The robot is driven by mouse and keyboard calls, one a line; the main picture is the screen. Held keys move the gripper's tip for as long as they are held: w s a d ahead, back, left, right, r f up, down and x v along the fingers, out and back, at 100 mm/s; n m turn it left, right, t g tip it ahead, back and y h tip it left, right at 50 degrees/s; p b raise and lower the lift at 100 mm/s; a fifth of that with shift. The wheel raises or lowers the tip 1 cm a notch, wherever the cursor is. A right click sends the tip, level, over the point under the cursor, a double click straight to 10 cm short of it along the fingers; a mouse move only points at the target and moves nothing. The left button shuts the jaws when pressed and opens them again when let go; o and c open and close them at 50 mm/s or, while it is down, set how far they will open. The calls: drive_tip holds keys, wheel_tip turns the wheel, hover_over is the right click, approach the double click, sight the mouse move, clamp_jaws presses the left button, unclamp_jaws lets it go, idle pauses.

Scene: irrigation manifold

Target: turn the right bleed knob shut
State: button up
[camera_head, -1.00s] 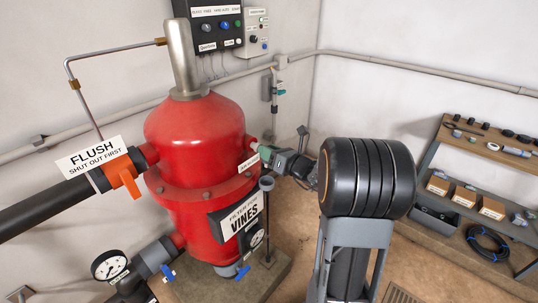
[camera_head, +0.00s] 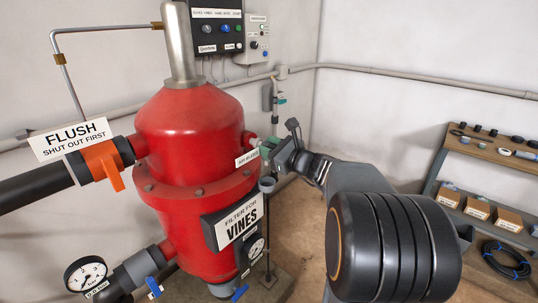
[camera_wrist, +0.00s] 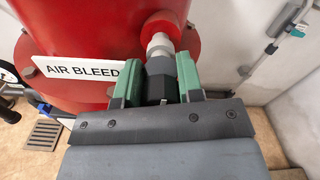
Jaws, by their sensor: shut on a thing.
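The bleed knob (camera_wrist: 159,86) is a dark, blocky part on the end of a pale, round fitting (camera_wrist: 158,45) that sticks out of the red filter's side. My gripper (camera_wrist: 160,70) has green finger pads on both sides of the knob and is shut on it. In the head view my gripper (camera_head: 270,149) is at the filter's right side, beside the small air bleed label (camera_head: 247,157). The pads hide the knob there. The label reads "AIR BLEED" in the wrist view (camera_wrist: 78,70). The knob's turn angle cannot be told.
The red filter (camera_head: 190,135) stands close to my gripper. A "FILTER FOR VINES" sign (camera_head: 239,222) and a small gauge (camera_head: 256,248) sit below. An orange flush handle (camera_head: 103,160) is at left. A shelf (camera_head: 480,150) with parts stands at right. Open floor lies between.

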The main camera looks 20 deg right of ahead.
drive_tip(key=shift+n, duration=0.3)
drive_tip(key=o, duration=0.9)
drive_tip(key=shift+s, duration=0.15)
drive_tip(key=v, duration=1.3)
drive_tip(key=shift+s+d+r+b, duration=0.1)
drive_tip(key=shift+s+b, duration=0.2)
